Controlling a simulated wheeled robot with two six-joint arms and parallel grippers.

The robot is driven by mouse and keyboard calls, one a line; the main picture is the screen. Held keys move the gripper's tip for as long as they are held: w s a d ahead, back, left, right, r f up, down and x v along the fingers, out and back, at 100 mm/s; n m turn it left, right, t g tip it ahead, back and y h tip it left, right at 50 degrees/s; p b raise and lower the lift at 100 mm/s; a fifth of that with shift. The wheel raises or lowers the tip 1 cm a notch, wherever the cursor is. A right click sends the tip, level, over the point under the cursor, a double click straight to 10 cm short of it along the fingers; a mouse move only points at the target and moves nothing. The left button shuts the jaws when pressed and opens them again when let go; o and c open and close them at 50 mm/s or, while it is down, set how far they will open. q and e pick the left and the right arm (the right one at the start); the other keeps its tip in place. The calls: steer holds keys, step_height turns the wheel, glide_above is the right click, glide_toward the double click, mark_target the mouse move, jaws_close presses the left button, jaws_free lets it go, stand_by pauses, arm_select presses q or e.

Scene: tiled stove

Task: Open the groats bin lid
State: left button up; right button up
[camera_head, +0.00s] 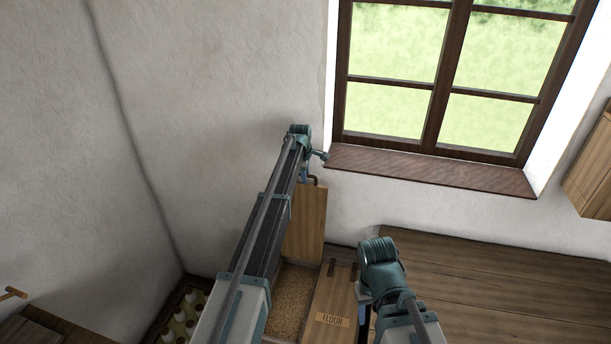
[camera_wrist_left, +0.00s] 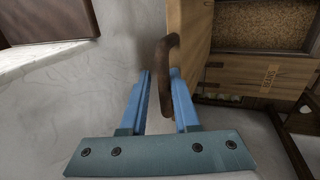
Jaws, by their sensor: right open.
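The groats bin lid (camera_head: 306,222) stands raised, its wooden panel upright behind the open bin (camera_head: 291,290), where brown grain shows. Its dark curved handle (camera_head: 315,181) is at the top edge; the handle (camera_wrist_left: 168,50) also shows large in the left wrist view. My left gripper (camera_head: 306,173) is at the handle. In the left wrist view its blue fingers (camera_wrist_left: 161,75) are apart, with the handle between their tips, nearer the right finger and with a gap on the left. My right gripper (camera_head: 364,296) is right of the flour lid, mostly hidden by its own wrist.
A closed lid labelled FLOUR (camera_head: 333,310) lies right of the open bin. A crate of bottles (camera_head: 183,318) is at lower left. A bare wooden top (camera_head: 500,280) spans the right. The windowsill (camera_head: 430,172) and wall are behind; a wooden cabinet (camera_head: 592,170) hangs at right.

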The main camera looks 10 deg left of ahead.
arm_select(q)
steer(key=shift+s, duration=0.1)
steer(key=shift+r+p, duration=0.5)
steer(key=shift+p, duration=0.3)
steer(key=p+v, duration=1.2)
steer(key=shift+r, duration=0.4)
steer(key=shift+s, duration=0.15)
